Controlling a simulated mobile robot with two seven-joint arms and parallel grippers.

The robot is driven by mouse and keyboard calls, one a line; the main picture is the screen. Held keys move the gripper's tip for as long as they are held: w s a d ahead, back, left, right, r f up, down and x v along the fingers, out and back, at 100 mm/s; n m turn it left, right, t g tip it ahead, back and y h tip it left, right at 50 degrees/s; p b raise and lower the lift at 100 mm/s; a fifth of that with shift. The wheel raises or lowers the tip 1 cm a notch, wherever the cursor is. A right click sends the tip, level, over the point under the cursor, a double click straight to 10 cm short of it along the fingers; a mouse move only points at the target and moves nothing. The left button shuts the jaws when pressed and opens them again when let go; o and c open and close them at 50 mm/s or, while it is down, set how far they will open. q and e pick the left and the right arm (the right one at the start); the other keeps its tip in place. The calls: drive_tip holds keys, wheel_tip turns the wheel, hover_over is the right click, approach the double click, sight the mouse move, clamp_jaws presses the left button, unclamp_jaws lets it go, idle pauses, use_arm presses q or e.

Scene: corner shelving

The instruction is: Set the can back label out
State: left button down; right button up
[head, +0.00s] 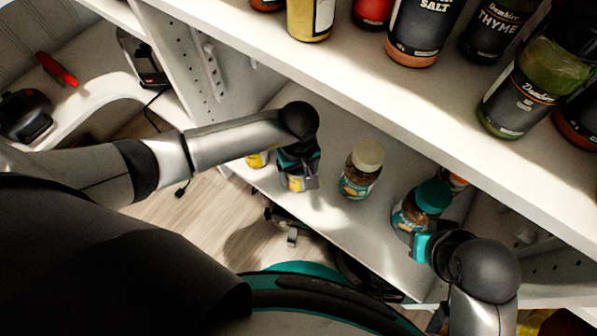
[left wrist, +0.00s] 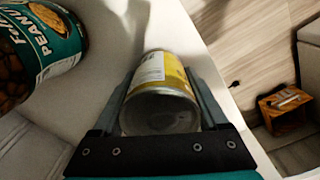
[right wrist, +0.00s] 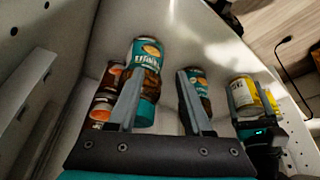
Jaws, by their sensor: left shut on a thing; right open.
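A yellow can (left wrist: 162,88) is between the fingers of my left gripper (left wrist: 160,95), which is shut on it. In the left wrist view its bare metal end faces the camera. In the head view the held can (head: 297,184) is at the shelf's front edge, partly hidden by my left gripper (head: 300,172). My right gripper (right wrist: 160,95) is open. In the head view it is beside a teal-lidded jar (head: 411,212); I cannot tell whether they touch.
A cream-lidded jar (head: 361,172) stands right of the held can. Another yellow item (head: 257,160) shows behind my left arm. A small orange-marked jar (head: 457,182) is behind the teal-lidded one. Bottles fill the upper shelf (head: 480,105). Bare shelf lies between the jars.

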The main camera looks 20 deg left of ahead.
drive_tip(key=shift+r, duration=0.2)
use_arm(q)
drive_tip(key=shift+f+b, duration=0.4)
drive_tip(key=shift+f, duration=0.05)
use_arm(e)
drive_tip(key=shift+f, duration=0.4)
use_arm(q)
unclamp_jaws()
use_arm(e)
drive_tip(key=shift+r, duration=0.15)
use_arm(q)
drive_tip(key=shift+r, duration=0.3)
wheel_tip(320, 180, up, 10)
drive_tip(key=p, duration=0.5)
use_arm(e)
drive_tip(key=shift+g, duration=0.8)
drive_tip(key=f, duration=0.3)
drive_tip(key=s+f, duration=0.1)
drive_tip(key=f, duration=0.4)
drive_tip(key=shift+s+d+f, duration=0.1)
drive_tip(key=shift+s+f, duration=0.05)
drive_tip(key=shift+f, duration=0.15)
use_arm(q)
drive_tip(key=shift+r+p, duration=0.5)
drive_tip(key=shift+r, duration=0.25)
use_arm(e)
drive_tip(key=shift+s+f, duration=0.2)
drive_tip(key=shift+f, duration=0.25)
drive_tip(key=shift+s+f, duration=0.2)
drive_tip(key=shift+f, duration=0.25)
